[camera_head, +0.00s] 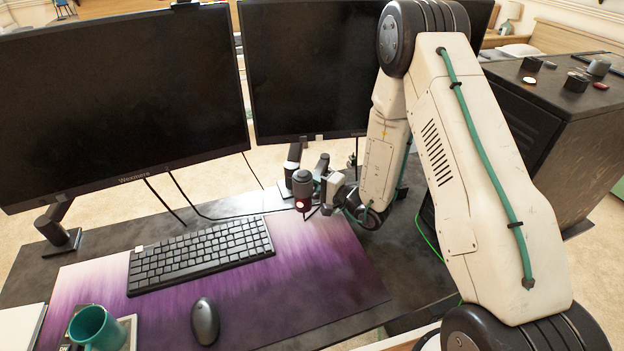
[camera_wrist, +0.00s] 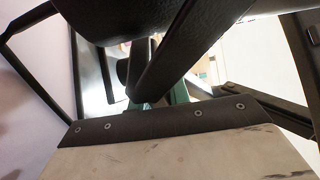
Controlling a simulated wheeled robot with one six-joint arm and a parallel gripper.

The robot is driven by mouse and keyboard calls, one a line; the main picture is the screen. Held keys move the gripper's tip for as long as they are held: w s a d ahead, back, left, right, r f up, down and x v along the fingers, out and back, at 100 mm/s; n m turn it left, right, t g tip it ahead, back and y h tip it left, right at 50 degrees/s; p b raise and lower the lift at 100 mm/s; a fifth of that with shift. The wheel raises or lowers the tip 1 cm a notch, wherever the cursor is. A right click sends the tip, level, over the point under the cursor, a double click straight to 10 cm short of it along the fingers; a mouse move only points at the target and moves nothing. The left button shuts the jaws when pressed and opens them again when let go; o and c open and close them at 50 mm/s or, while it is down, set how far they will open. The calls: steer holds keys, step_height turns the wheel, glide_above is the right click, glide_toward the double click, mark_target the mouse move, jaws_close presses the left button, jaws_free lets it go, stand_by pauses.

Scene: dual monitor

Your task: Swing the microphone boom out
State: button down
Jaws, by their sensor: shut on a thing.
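The microphone (camera_head: 302,186) is a dark upright cylinder with a small red mark, just beyond the mousepad's back edge and in front of the right monitor. Its dark boom (camera_head: 321,168) shows partly behind it. My gripper (camera_head: 334,189) is right beside the microphone, at its right, and is shut on the boom; my arm hides part of the contact. In the wrist view, a dark bar that looks like the boom (camera_wrist: 172,55) runs diagonally down to my gripper's teal-edged fingers (camera_wrist: 160,103). The fingertips are mostly hidden there.
Two monitors, left (camera_head: 120,95) and right (camera_head: 310,75), stand behind. A keyboard (camera_head: 200,253), mouse (camera_head: 205,321) and teal mug (camera_head: 96,328) occupy the purple mousepad's (camera_head: 325,280) left side; its right side is clear. A dark cabinet (camera_head: 560,125) stands at right.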

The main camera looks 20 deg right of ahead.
steer(key=c, duration=1.3)
jaws_free()
steer(key=shift+v, duration=3.95)
